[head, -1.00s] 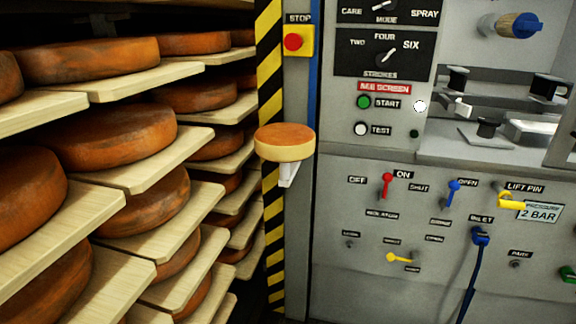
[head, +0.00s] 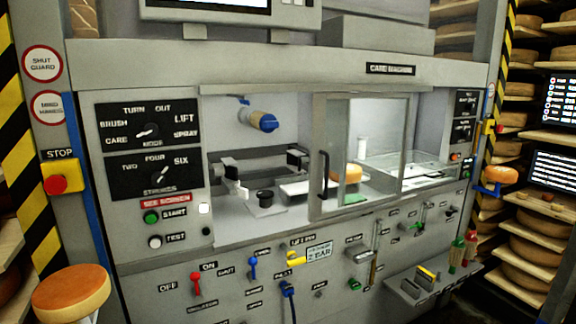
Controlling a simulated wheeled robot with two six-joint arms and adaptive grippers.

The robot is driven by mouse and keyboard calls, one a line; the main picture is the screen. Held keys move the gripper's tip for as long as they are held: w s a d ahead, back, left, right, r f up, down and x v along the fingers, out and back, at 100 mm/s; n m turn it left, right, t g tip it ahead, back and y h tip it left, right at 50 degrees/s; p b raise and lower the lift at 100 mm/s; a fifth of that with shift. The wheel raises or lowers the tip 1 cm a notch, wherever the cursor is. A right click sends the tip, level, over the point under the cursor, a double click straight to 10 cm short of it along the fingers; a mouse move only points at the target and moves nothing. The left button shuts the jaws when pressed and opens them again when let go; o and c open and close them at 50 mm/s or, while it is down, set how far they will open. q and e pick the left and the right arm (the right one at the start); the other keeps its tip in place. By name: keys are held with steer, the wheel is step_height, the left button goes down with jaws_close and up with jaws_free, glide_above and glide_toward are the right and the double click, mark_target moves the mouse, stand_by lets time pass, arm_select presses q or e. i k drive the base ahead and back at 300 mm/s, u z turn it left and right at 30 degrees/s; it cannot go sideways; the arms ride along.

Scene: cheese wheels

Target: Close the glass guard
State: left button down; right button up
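The glass guard (head: 360,135) is a clear pane in a grey metal frame on the front of the care machine (head: 130,75). It has a dark upright handle (head: 323,180) near its left edge. The guard stands over the middle-right of the machine's bay. The left part of the bay is uncovered, with a blue-capped nozzle (head: 262,122) and a black knob-shaped part (head: 265,196) in the open. A cheese wheel (head: 346,173) shows through the glass. Neither of my grippers is in view.
A cheese wheel (head: 71,290) sits at the lower left, in front of the machine. A control panel (head: 150,150), a red stop button (head: 57,184) and several levers surround the bay. A small shelf with bottles (head: 457,252) juts out at right. Cheese racks (head: 535,235) stand beyond.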

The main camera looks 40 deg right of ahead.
mark_target(318, 101)
steer(key=z, duration=1.55)
steer(key=i, duration=1.75)
steer(key=z, duration=1.85)
